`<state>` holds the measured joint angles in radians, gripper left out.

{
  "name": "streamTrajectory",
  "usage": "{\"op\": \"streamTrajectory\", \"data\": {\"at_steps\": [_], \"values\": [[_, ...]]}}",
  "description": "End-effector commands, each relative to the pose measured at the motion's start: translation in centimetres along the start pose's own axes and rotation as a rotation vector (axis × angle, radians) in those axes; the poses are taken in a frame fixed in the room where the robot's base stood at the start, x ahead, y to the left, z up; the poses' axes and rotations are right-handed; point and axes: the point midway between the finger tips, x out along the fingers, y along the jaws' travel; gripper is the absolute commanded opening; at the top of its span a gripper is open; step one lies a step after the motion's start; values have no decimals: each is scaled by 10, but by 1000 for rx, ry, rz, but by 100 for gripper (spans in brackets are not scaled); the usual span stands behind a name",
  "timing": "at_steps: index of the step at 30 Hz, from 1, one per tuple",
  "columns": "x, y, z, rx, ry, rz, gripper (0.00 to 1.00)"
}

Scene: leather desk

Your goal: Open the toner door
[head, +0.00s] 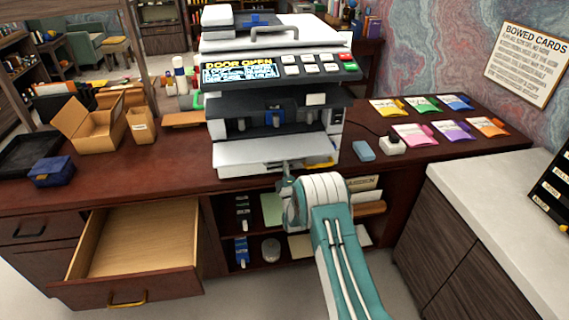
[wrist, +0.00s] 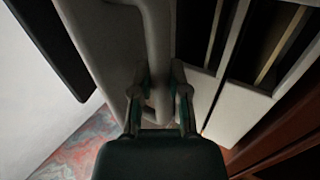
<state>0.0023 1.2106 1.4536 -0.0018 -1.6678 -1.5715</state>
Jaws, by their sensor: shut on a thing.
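The printer (head: 225,105) stands on the desk, and its display (head: 238,71) reads "DOOR OPEN". Its light grey front door (head: 265,151), which I take to be the toner door, is folded down and out, with the dark bay (head: 250,107) above it exposed. My gripper (head: 288,168) is at the door's front edge, low and right of its middle. In the wrist view my gripper (wrist: 161,82) is shut on a grey bar handle (wrist: 157,40) on a pale panel (wrist: 108,50). My arm hides part of the shelf below.
An open wooden drawer (head: 140,240) juts out at left. Several coloured packets (head: 415,133) lie on the right of the desk, near a blue block (head: 363,151) and a small white device (head: 392,145). A cardboard box (head: 92,125) is at left. A white-topped cabinet (head: 500,200) stands at right.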

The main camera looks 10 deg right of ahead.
Motion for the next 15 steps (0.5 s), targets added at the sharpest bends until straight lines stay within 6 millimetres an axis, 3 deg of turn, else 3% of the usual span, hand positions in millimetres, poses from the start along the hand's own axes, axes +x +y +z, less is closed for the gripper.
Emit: {"op": "streamTrajectory", "data": {"at_steps": [2,3,5,15], "values": [[-2,-2,1,-1,-2,-6,0],[-2,-2,1,-1,-2,-6,30],[-2,-2,1,-1,-2,-7,57],[-1,-1,0,0,-1,-4,57]]}}
